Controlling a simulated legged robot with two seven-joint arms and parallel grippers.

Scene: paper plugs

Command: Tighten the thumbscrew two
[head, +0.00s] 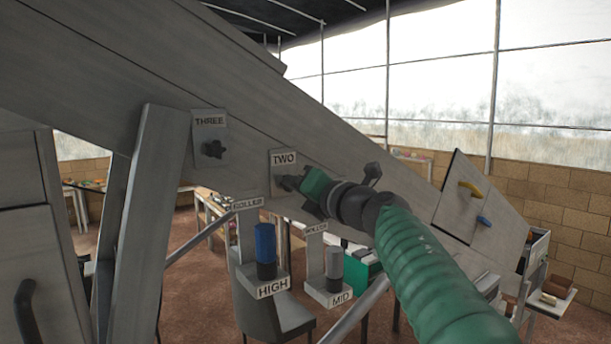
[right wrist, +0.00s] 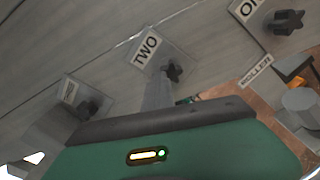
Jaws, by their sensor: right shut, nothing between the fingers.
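Thumbscrew two is a small dark star-shaped knob (right wrist: 174,70) on the plate marked TWO (head: 284,160), fixed to the sloping grey board. In the head view the knob is mostly hidden by my gripper. My right gripper (head: 291,184), on the green arm, reaches up to the TWO plate from the right. In the right wrist view its narrow grey fingers (right wrist: 160,88) are together, their tips just beside and below the knob, with nothing held. I cannot tell whether they touch it. My left gripper is not in view.
Thumbscrew three (head: 213,149) sits up and left on the same board. Another knob (right wrist: 287,22) is at upper right in the wrist view. Below my gripper stand a blue-topped cylinder (head: 265,244) marked HIGH and a grey one (head: 334,262) marked MID. A grey post (head: 146,220) stands left.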

